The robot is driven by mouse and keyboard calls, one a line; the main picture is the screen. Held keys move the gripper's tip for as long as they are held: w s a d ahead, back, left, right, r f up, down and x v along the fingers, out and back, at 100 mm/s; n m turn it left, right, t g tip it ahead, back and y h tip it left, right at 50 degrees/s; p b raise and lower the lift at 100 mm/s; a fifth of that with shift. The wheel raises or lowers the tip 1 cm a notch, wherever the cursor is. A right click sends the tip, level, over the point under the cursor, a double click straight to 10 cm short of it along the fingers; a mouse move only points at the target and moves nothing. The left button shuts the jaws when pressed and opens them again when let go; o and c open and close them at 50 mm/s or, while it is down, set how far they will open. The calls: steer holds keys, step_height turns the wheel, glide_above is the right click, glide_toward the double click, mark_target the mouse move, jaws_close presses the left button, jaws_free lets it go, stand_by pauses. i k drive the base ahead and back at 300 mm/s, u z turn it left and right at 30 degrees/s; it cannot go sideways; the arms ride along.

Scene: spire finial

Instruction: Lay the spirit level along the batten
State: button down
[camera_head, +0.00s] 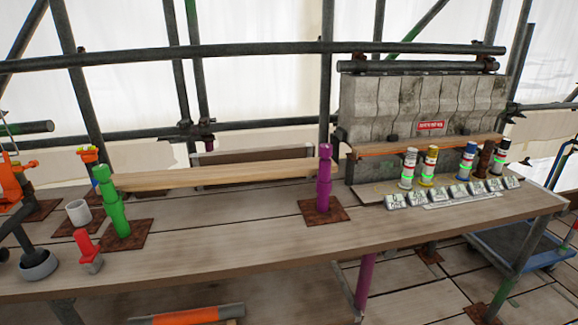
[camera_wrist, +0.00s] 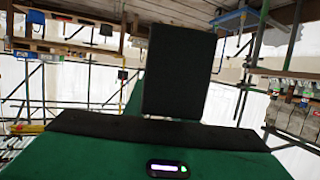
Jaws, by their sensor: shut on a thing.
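The batten, a long pale board (camera_head: 225,177), runs level behind a green post (camera_head: 112,205) and a purple post (camera_head: 323,180) on the bench in the head view. I cannot make out the spirit level for certain in either view. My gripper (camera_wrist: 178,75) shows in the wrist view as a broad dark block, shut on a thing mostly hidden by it. A green edge shows left of this block. A green body with a black strip and a small oval window fills the bottom of that view. I cannot make out my gripper in the head view.
On the bench (camera_head: 250,255), a white cup (camera_head: 78,212) and a red-topped piece (camera_head: 88,252) stand at left. Several banded cylinders and labelled blocks stand at right, before a grey stone piece (camera_head: 420,105). Scaffold tubes surround the bench. Its front middle is clear.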

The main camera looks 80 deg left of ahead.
mark_target(230, 171)
steer(key=z, duration=0.05)
steer(key=i, duration=1.25)
steer(key=u, duration=2.95)
